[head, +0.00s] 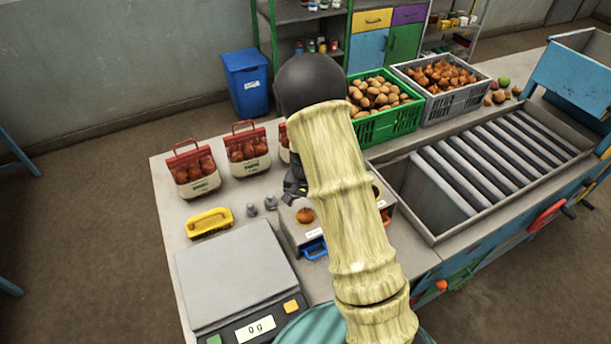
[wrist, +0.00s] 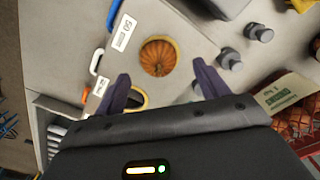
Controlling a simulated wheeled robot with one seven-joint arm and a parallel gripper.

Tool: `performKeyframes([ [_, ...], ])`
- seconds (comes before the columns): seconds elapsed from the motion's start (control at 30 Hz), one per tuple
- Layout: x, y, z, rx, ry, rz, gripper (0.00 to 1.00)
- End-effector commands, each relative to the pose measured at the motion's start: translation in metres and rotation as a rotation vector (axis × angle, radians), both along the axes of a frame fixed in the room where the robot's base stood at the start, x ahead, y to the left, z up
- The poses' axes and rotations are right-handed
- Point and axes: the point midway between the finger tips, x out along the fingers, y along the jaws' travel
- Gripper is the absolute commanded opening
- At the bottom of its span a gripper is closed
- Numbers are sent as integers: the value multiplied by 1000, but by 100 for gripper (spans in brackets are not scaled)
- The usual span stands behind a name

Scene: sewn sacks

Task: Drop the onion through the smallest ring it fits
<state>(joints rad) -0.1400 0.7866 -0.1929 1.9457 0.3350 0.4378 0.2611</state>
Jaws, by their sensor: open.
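The onion (wrist: 159,57), round and orange-brown, is on top of a grey box (wrist: 190,28) beside a label reading 50; the head view shows it too (head: 305,215). A yellow-rimmed dark opening (wrist: 137,98) is partly hidden behind my left finger in the wrist view. A blue handle (wrist: 97,62) and a white one stick out along the box's edge. My gripper (wrist: 163,86) is open and empty, its fingers pointing toward the onion, one to each side. My arm hides much of the box in the head view.
Small grey weights (head: 270,202) and a yellow tray (head: 209,222) are left of the box. A scale (head: 235,265) reading 0 g stands in front. Red-topped onion sacks (head: 193,172) stand behind. A green crate (head: 388,124), a grey crate (head: 455,108) and a roller bed (head: 500,155) lie right.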

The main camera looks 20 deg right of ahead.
Motion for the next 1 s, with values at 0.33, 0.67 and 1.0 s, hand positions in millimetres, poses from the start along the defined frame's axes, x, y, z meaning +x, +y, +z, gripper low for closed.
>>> performKeyframes([
  [0.33,1,0,58,0,-6,1,73],
  [0.67,1,0,120,0,-5,1,73],
  [1.0,0,-1,141,0,1,0,73],
])
